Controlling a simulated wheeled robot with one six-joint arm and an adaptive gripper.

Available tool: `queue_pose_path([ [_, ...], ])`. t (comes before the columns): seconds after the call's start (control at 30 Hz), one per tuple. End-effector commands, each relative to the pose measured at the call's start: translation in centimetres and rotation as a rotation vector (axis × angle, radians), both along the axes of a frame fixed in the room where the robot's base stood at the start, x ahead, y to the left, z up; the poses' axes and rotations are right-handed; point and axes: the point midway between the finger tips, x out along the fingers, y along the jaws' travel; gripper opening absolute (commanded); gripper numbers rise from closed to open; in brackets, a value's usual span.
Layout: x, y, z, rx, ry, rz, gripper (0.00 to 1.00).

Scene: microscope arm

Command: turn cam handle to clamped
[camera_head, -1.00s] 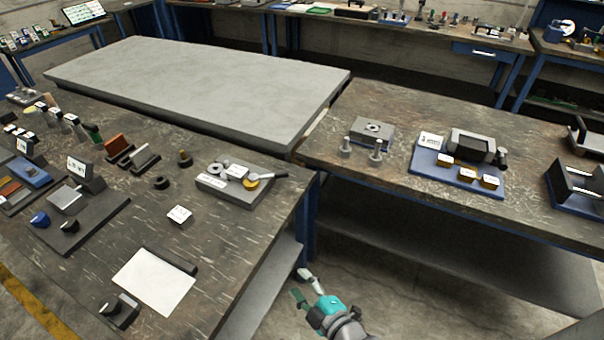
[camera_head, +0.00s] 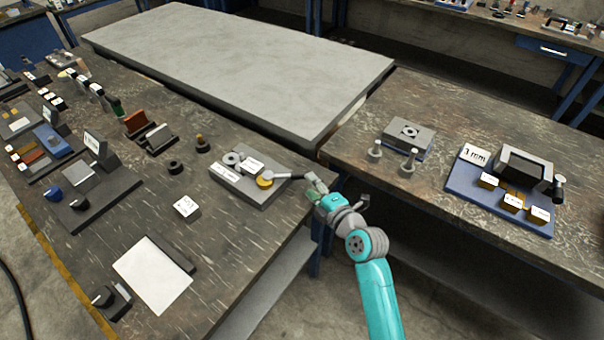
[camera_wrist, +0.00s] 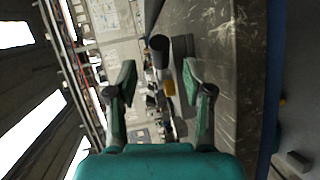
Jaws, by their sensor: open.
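The cam fixture is a grey block (camera_head: 240,190) with white labels near the right edge of the left workbench. A brass-yellow cam (camera_head: 265,182) sits at its corner, and its dark cam handle (camera_head: 284,177) points right toward my gripper. My gripper (camera_head: 311,184) is at the bench edge, just beyond the handle's tip. In the wrist view my gripper (camera_wrist: 159,70) is open, with its green fingers apart. The dark handle end (camera_wrist: 160,52) shows between them, with the yellow cam (camera_wrist: 169,88) close by. Whether a finger touches the handle cannot be told.
A small labelled cube (camera_head: 187,207) and a white sheet (camera_head: 152,275) lie on the same bench. A grey slab table (camera_head: 240,65) stands behind. The right bench holds a grey block (camera_head: 410,135) with two posts and a blue tray (camera_head: 470,196).

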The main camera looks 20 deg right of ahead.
Motion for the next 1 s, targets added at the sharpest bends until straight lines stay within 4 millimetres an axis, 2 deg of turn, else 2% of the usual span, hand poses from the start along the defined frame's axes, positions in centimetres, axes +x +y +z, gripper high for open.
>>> queue_pose_path([
  [0.2, 3.7, 0.9, -0.6, -0.001, 0.0, 0.001, 0.51],
  [0.4, 5.8, 1.3, -1.0, 0.001, -0.001, 0.001, 0.51],
  [0.8, 6.4, 1.4, -1.2, 0.001, 0.0, 0.0, 0.51],
  [0.87, 6.4, 1.4, -1.2, 0.001, 0.0, 0.0, 0.39],
  [1.0, 6.4, 1.4, -1.2, 0.001, 0.0, 0.0, 0.04],
])
